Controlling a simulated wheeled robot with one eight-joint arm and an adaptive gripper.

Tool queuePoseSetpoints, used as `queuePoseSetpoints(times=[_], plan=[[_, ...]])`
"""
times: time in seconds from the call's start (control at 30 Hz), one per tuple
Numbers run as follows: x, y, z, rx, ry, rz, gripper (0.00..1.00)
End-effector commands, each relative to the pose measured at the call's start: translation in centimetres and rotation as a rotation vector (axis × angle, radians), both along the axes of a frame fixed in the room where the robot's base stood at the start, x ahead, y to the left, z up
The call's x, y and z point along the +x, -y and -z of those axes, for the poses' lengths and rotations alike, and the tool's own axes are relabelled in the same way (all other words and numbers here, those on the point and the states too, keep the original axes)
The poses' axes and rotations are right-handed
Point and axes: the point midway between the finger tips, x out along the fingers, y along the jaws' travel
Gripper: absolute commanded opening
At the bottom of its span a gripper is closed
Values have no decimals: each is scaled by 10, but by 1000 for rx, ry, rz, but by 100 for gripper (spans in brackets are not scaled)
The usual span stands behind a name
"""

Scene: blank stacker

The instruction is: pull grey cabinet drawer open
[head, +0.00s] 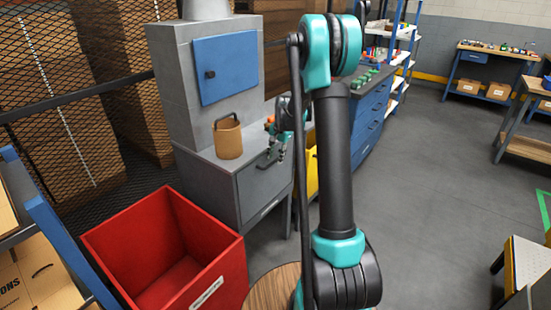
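The grey cabinet (225,190) stands left of centre, with a grey drawer front (262,192) facing right. The drawer looks closed, flush with the cabinet body. A dark curved handle (266,161) sits near the top of the drawer front. My gripper (277,153) is small in view, pointing down right in front of the handle. Its two fingers appear apart, with nothing visible held between them. I cannot tell whether a finger touches the handle. My own arm covers the area just right of the gripper.
A brown container (228,138) with a dark handle stands on the cabinet top. A large red bin (170,250) is in front of the cabinet. A yellow bin (312,175) and a blue drawer unit (369,120) stand beyond my arm. The floor at right is open.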

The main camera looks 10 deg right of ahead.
Motion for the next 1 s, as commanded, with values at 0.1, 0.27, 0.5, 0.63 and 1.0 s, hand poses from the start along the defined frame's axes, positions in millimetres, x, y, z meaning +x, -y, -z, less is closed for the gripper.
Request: queuePoseSetpoints(times=[0.1,0.27,0.5,0.63,1.0], plan=[[1,-1,6,0,0,0,33],[1,-1,8,0,0,0,33],[1,-1,7,0,0,0,19],[1,-1,7,0,0,0,3],[1,-1,7,0,0,0,0]])
